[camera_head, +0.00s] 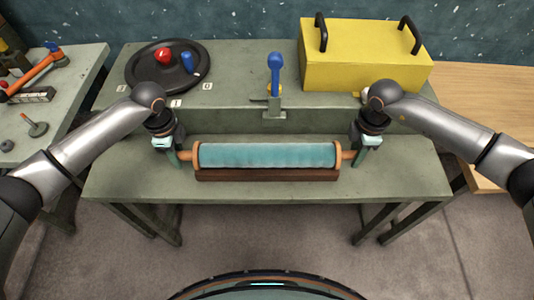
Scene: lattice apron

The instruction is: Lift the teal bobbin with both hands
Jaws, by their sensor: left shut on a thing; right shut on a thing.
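The teal bobbin (267,155) lies level across the green bench, with orange-brown end discs and a short handle at each end. It is at or just above a dark brown cradle (267,174); I cannot tell whether there is a gap. My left gripper (174,157) is shut on the bobbin's left handle. My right gripper (360,156) is shut on its right handle. The fingers partly hide both handles.
On the raised back shelf (225,92) are a black round tray (135,78) with a red and a blue knob, a blue-handled lever (275,75), and a yellow box (365,60) with black handles. A side table (70,110) with tools stands left. The bench (130,185) is clear beside the cradle.

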